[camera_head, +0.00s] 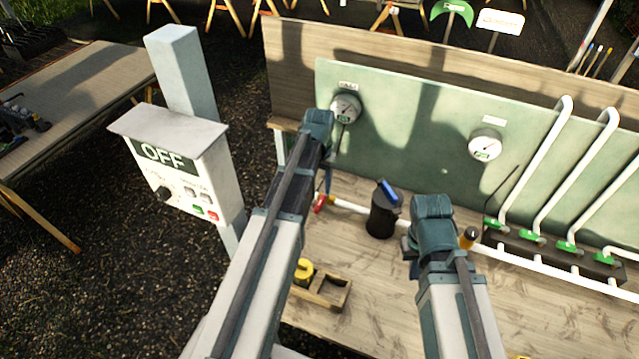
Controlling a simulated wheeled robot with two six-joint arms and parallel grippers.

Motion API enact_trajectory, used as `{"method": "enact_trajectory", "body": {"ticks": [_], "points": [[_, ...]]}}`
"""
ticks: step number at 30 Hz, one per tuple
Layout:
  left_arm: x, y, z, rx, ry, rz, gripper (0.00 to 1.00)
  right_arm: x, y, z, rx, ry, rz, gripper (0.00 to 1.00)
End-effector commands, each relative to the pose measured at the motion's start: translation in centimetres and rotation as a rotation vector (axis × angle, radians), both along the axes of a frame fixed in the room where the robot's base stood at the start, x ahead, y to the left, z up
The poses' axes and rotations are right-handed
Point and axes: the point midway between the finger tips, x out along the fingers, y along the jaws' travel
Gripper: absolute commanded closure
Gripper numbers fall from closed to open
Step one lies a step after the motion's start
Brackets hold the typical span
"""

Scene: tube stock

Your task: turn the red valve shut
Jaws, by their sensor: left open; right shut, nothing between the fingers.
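The red valve (319,204) is small in the head view, at the left end of a white pipe (348,206) low in front of the green panel. My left gripper (327,184) points down just above the red valve, open and partly hidden behind my own arm. I cannot tell whether its fingers touch the valve. My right gripper (409,256) is low over the bench, right of the dark canister, shut and empty; my wrist hides much of it.
A dark canister with a blue top (382,212) stands in front of the pipe. Two gauges (345,108) (485,146) sit on the panel. Green valves (530,236) and white pipes are at right. A wooden tray (322,291) lies front left. An OFF box (180,170) stands left.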

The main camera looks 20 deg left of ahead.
Motion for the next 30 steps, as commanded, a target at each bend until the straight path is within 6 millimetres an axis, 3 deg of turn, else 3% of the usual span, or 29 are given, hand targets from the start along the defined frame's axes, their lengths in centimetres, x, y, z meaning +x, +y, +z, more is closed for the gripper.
{"method": "enact_trajectory", "body": {"ticks": [1,3,12,30], "points": [[0.0,0.0,1.6,0.0,0.0,0.0,0.47,0.0,0.0,1.6,0.0,0.0,-0.002,1.0],[0.0,0.0,2.7,0.0,0.0,0.0,0.47,0.0,0.0,2.6,0.001,0.0,-0.004,1.0],[0.0,0.0,6.0,0.0,0.0,0.0,0.47,0.0,0.0,6.0,0.002,0.0,-0.01,1.0],[-0.1,-0.1,6.1,0.0,0.0,-0.001,0.47,0.0,0.0,6.1,0.001,0.0,-0.011,1.0]]}}
